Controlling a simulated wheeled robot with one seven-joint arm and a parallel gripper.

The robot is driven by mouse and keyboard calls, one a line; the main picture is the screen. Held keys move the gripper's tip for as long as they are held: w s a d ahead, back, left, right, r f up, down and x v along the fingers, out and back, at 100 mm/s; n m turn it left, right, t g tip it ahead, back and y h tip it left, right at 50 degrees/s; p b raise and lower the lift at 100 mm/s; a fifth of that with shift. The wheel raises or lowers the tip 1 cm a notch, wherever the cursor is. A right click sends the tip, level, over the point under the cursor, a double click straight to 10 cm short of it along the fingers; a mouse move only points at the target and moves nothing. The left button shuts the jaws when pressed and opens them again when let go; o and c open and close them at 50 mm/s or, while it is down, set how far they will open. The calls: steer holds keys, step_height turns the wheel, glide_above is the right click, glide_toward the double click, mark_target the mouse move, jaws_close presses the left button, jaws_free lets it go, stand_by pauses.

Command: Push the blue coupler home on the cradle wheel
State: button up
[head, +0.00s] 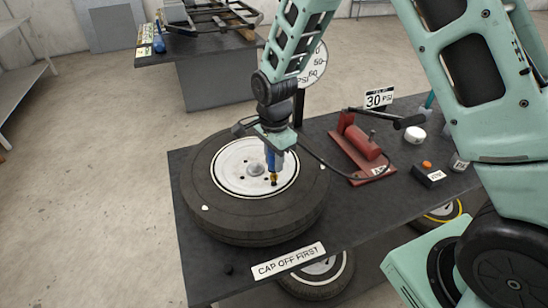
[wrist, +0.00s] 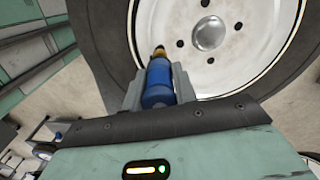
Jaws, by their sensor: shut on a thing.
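The cradle wheel (head: 215,205) lies flat on the dark bench, with a black tyre and a white rim. Its rim and hub also fill the upper part of the wrist view (wrist: 225,68). My gripper (head: 272,160) points down over the right part of the rim and is shut on the blue coupler (wrist: 158,83). The coupler also shows below my gripper in the head view (head: 270,160). Its brass tip (wrist: 159,52) points at the rim near the valve position. The coupler hides the valve stem, so I cannot tell how far it is seated.
A red pump (head: 358,150) with a black handle stands right of the wheel. A 30 PSI sign (head: 379,98), a dial gauge (head: 313,65) and a small box with an orange button (head: 428,171) are on the bench. A "CAP OFF FIRST" sign (head: 288,261) marks the front edge.

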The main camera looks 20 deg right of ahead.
steer(key=shift+f+b, duration=0.65)
steer(key=shift+f, duration=0.4)
steer(key=o, duration=1.1)
steer(key=shift+r+p, duration=2.8)
steer(key=shift+r, duration=0.8)
